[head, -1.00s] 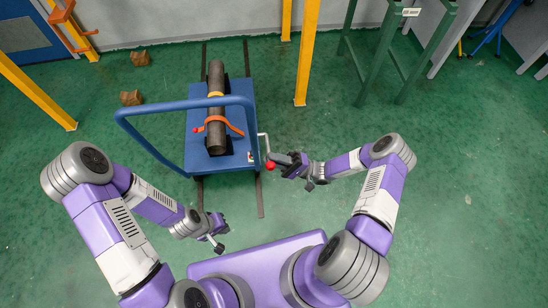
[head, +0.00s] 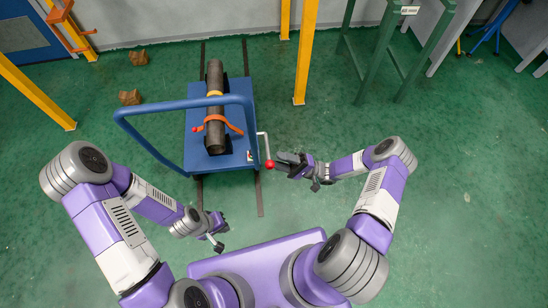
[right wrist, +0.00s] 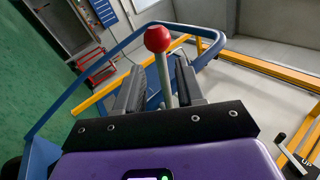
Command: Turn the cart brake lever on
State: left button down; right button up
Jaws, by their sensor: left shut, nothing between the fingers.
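The blue cart (head: 180,160) stands in front of me in the head view. The brake lever (head: 264,147) is a pale bent rod at its right edge, ending in a red knob (head: 270,164). My right gripper (head: 279,163) is just right of the knob, pointing at it. In the right wrist view the knob (right wrist: 158,39) and its rod (right wrist: 164,78) show between the two spread fingers, with gaps on both sides; how deep the rod sits between them is unclear. My left gripper (head: 218,244) is shut and empty, low over the floor left of centre.
A dark pipe (head: 215,105) lies on the cart under an orange strap (head: 216,123). The cart's blue handle (head: 180,103) arches toward me. Yellow posts (head: 302,60) and a green frame (head: 375,50) stand behind. The floor at right is clear.

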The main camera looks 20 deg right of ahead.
jog(key=v, duration=0.5)
jog(key=shift+a, duration=0.1)
dwell(0.3)
jog(key=s+a+f+g+h+p, duration=0.1)
jog(key=s+a+g+h+p, duration=0.1)
jog(key=s+a+g+h, duration=0.4)
jog(key=s+a+f+n+g+h+p, duration=0.1)
jog(key=s+a+f+g+h+p, duration=0.1)
jog(key=s+h, duration=0.25)
jog(key=s+a+f+n+g+h+p, duration=0.1)
jog(key=s+a+f+g+h+p, duration=0.1)
jog(key=s+h+p, duration=0.3)
jog(key=w+d+r+t+h, duration=0.1)
jog(key=w+r+t+h, duration=0.2)
jog(key=r+t+h, duration=0.1)
jog(key=shift+w+d+r+n, duration=0.25)
jog(key=shift+w+d+n, duration=0.05)
jog(key=shift+d, duration=0.1)
